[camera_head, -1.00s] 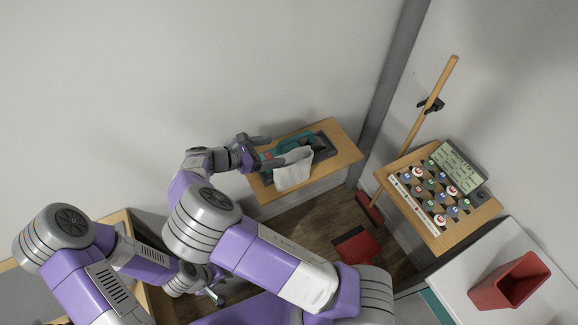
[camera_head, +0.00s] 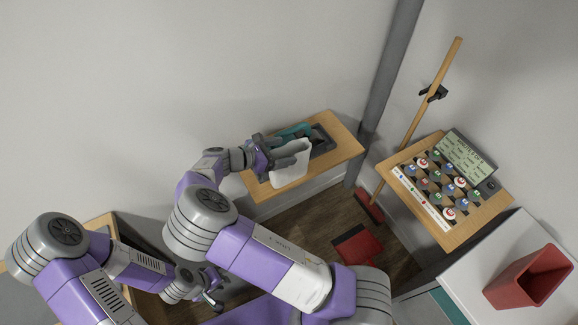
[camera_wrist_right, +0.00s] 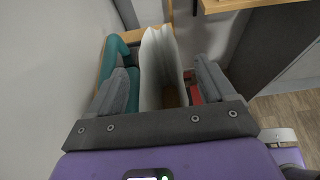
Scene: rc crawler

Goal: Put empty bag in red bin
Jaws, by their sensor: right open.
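The white bag (camera_head: 291,166) stands upright at the front edge of a wooden shelf (camera_head: 340,131) in the head view. In the right wrist view the bag (camera_wrist_right: 160,62) shows edge-on, between the two spread fingers of my right gripper (camera_wrist_right: 163,85). My right gripper (camera_head: 281,152) is open at the bag's left end; I cannot tell whether a finger touches it. My left gripper (camera_head: 213,290) hangs low at the lower left, away from the bag; its jaws are too small to judge. The red bin (camera_head: 528,277) stands on a white surface at the lower right.
A teal object (camera_head: 294,131) and a dark tray (camera_head: 321,139) lie behind the bag. A wooden board with round tokens (camera_head: 437,180) is at the right.

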